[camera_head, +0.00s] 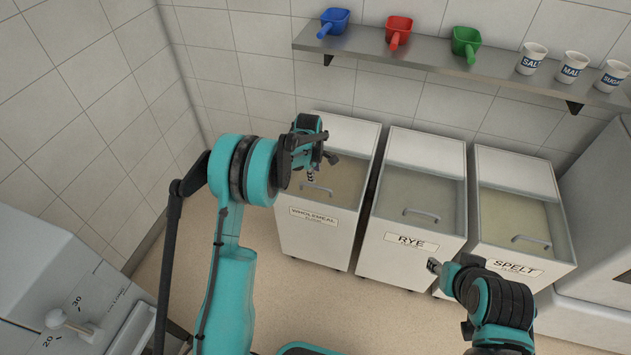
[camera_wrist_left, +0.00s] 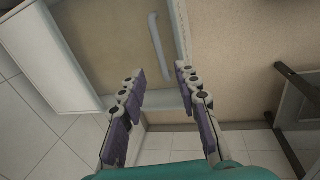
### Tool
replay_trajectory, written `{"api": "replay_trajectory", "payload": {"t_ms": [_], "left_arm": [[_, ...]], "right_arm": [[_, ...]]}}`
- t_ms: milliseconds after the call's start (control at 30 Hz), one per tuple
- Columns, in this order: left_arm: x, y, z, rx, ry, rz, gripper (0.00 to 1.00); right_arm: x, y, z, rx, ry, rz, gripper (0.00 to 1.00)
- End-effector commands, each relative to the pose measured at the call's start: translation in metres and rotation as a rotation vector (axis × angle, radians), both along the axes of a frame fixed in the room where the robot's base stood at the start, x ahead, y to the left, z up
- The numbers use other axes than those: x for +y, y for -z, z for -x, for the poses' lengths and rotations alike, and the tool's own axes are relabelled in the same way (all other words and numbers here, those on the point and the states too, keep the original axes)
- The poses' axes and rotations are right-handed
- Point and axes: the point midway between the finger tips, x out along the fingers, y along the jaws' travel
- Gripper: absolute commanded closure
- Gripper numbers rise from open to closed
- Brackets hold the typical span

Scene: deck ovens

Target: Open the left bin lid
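The left bin (camera_head: 316,240), labelled wholemeal, is a white box against the wall. Its see-through lid (camera_head: 345,160) looks shut, and beige contents show through it. The lid's bar handle (camera_head: 320,189) lies near the front edge; in the left wrist view the handle (camera_wrist_left: 158,45) is ahead of the fingertips, roughly in line with the gap. My left gripper (camera_wrist_left: 161,72) is open and empty. In the head view it hangs over the lid's left side, close to the handle, partly hidden by its wrist. My right gripper (camera_head: 434,266) is in front of the rye bin; its opening is unclear.
The rye bin (camera_head: 398,240) and spelt bin (camera_head: 500,262) stand to the right, both with handled lids that look shut. A shelf (camera_head: 350,45) above holds blue, red and green scoops and several labelled cups. A grey machine (camera_head: 60,270) is at lower left. Bare floor lies before the bins.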

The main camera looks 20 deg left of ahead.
Motion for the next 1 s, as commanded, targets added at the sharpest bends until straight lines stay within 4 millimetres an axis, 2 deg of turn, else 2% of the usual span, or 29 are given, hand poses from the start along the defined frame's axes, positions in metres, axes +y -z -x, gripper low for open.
{"api": "replay_trajectory", "payload": {"t_ms": [167,400,600,967,1000], "left_arm": [[0.001,0.021,-0.006,0.010,-0.040,0.009,0.68],[0.001,0.060,-0.014,0.010,-0.040,0.009,0.68],[0.001,0.084,-0.018,0.010,-0.039,0.007,0.68],[0.000,0.088,-0.020,0.009,-0.038,0.007,0.68],[0.000,0.088,-0.020,0.009,-0.038,0.007,0.76]], "right_arm": [[0.000,0.002,0.000,0.000,0.000,0.000,0.60],[0.000,0.016,0.000,0.000,0.000,0.000,0.60],[0.000,0.024,0.000,0.000,0.000,0.000,0.60],[0.000,0.024,0.000,0.000,0.000,0.000,0.60],[0.000,0.024,0.000,0.000,0.000,0.000,0.60]]}}
